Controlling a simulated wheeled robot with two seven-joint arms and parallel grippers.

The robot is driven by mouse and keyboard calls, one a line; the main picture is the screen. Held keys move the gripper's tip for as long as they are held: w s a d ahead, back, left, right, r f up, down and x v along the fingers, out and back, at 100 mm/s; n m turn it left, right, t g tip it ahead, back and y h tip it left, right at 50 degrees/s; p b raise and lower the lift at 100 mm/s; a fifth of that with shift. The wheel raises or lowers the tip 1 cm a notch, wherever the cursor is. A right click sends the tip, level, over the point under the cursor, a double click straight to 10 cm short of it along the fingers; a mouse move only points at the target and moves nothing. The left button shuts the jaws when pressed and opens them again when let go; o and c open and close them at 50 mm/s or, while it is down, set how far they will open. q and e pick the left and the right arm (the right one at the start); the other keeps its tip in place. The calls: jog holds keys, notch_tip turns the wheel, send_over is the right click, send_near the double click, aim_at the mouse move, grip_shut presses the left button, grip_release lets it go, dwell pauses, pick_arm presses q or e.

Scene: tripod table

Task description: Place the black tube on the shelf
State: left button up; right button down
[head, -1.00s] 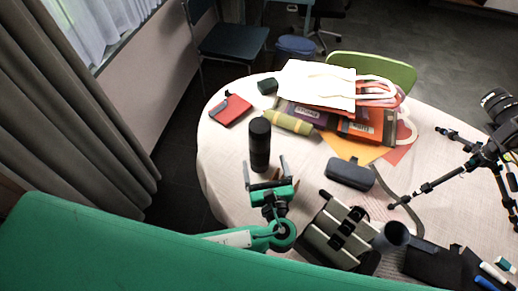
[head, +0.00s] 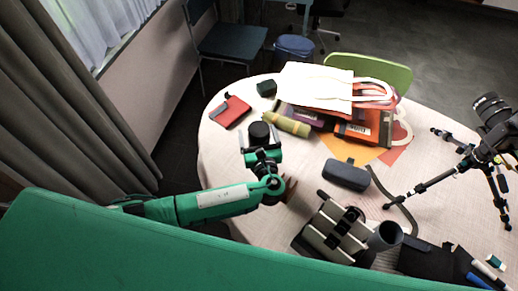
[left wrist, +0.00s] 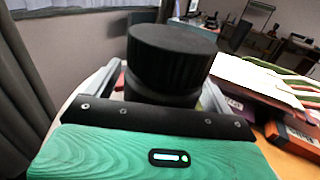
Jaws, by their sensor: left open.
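The black tube (head: 262,133) stands upright near the left edge of the round table; its ribbed cap (left wrist: 172,55) fills the middle of the left wrist view. My left gripper (head: 262,143) is open, with one finger on each side of the tube. In the left wrist view the fingers flank the tube, and whether they touch it cannot be told. The tube's lower part is hidden by my gripper. I see no clear shelf in these frames. My right gripper is not in view.
The pale round table (head: 222,160) also holds a red notebook (head: 230,111), a yellow-green roll (head: 287,124), a stack of bags (head: 318,84), a dark case (head: 346,174), a cream strapped object (head: 330,228) and a tripod (head: 450,175). A green chair (head: 385,70) stands behind.

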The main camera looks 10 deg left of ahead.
pick_arm(q)
jog(key=shift+r, duration=0.1)
jog(key=c, duration=1.8)
